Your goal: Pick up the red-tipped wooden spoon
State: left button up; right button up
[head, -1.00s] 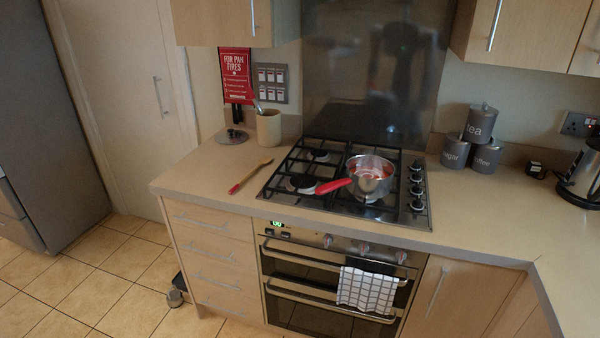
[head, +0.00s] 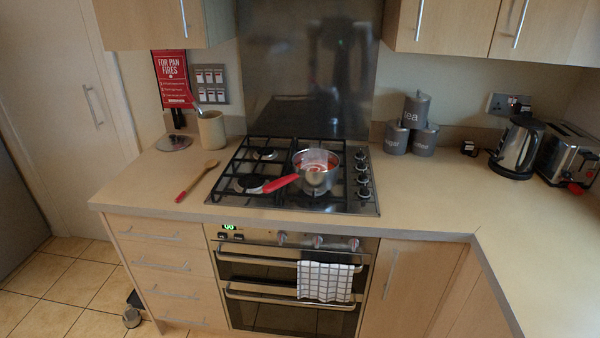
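The wooden spoon (head: 197,180) with a red tip lies on the counter to the left of the hob in the head view. Its red end points toward the counter's front edge, and its wooden bowl end points back toward the hob side. Nothing covers it. Neither of my grippers shows in the head view.
A saucepan (head: 316,180) with a red handle stands on the gas hob (head: 230,186), its handle pointing left. A beige utensil pot (head: 212,131) and a round lid (head: 174,143) stand behind the spoon. The counter (head: 150,180) around the spoon is clear.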

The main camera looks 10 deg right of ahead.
aim_at(208, 164)
jog(key=i+j+z, duration=0.15)
jog(key=i+j, duration=0.25)
jog(key=i+j+z, duration=0.2)
jog(key=i+j, duration=0.2)
jog(key=j, duration=0.15)
